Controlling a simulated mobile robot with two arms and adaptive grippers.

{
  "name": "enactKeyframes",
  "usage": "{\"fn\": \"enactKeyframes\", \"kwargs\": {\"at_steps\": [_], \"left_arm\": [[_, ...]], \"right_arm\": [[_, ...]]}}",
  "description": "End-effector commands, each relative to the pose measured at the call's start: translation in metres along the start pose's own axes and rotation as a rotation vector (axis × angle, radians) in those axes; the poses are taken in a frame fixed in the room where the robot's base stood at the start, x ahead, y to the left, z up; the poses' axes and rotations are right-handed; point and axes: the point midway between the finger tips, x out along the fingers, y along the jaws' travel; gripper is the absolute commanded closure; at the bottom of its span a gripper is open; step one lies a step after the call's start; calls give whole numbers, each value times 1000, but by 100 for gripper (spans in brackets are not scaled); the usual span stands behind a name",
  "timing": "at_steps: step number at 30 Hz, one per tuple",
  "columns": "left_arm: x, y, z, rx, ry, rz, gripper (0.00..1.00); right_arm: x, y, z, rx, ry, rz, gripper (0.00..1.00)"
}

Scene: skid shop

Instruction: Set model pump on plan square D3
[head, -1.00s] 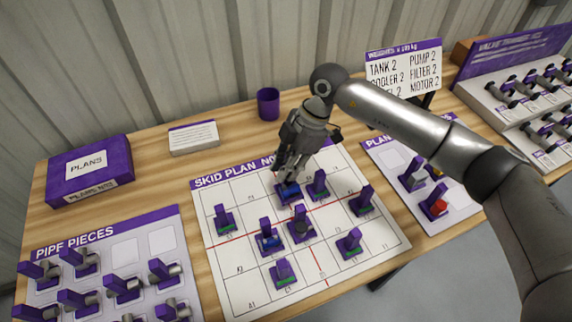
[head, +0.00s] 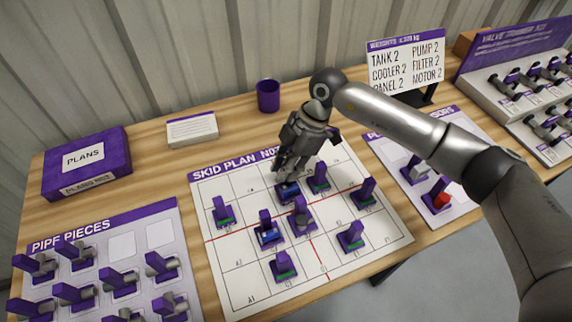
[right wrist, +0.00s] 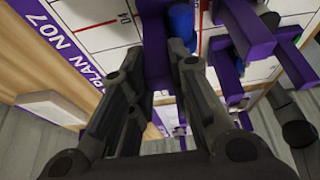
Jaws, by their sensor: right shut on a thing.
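The skid plan (head: 228,278) is a white gridded sheet with red lines on the table. My right gripper (head: 287,179) is over its back part, shut on the purple upright handle of a blue model, which I take to be the model pump (head: 289,193). In the right wrist view the handle (right wrist: 157,55) stands between the fingers, with the blue body (right wrist: 181,28) beyond it. The model is at or just above the sheet; I cannot tell whether it touches. The square's label under it is hidden. My left gripper is not in view.
Other purple-handled models stand close by, including one just right (head: 318,180) and one in front (head: 301,216). Another blue model (head: 268,232) is front left. A pipe pieces board (head: 90,232), a plans box (head: 86,165), a cup (head: 268,96) and a card (head: 192,131) surround the plan.

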Motion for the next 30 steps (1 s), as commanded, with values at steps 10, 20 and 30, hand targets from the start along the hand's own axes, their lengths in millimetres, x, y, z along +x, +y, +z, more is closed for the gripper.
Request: {"fn": "enactKeyframes", "kwargs": {"at_steps": [10, 20, 30], "left_arm": [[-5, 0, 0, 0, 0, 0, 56], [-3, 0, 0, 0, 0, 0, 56], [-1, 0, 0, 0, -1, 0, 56]], "right_arm": [[-1, 0, 0, 0, 0, -1, 100], [0, 0, 0, -1, 1, 0, 100], [5, 0, 2, -1, 1, 0, 100]]}}
